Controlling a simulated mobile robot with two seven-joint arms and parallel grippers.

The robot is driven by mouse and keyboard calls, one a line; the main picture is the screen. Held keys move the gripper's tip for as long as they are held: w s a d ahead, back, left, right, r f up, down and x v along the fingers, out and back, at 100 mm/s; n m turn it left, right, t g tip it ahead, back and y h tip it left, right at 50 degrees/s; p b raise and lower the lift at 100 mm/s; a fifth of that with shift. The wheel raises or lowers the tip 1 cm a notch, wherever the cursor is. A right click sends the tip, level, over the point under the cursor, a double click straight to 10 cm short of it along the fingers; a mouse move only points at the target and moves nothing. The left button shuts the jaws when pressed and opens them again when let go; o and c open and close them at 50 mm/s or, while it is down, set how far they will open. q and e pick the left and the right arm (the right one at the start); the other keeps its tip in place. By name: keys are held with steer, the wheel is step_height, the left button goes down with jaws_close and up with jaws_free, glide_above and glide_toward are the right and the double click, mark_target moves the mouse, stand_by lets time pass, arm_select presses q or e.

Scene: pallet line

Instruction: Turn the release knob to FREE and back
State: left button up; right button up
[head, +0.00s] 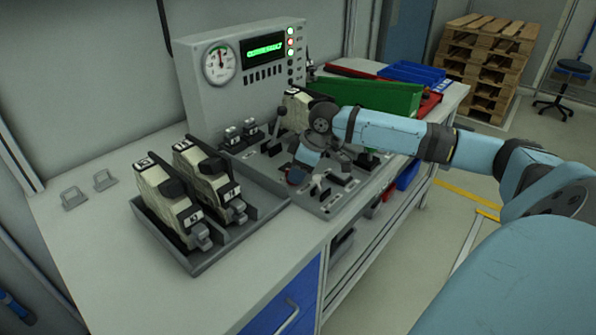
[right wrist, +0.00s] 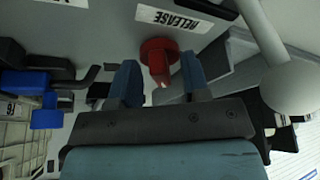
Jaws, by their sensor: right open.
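The red release knob (right wrist: 157,58) shows in the right wrist view under an upside-down RELEASE label (right wrist: 175,18). A pale mark shows on its near end; no FREE mark can be read. My right gripper (right wrist: 160,72) is open, with one blue finger on each side of the knob. The fingers look apart from it, but how deep they reach is hard to tell. In the head view my right gripper (head: 300,168) is low over the control panel (head: 335,195) and hides most of the knob. My left gripper is not in view.
A grey console (head: 245,85) with a gauge and green display stands behind the panel. A grey tray (head: 200,262) with two beige-black units is left of it. A green bin (head: 375,98) is behind my right arm. Several levers stand close around the gripper.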

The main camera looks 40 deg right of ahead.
jaws_close()
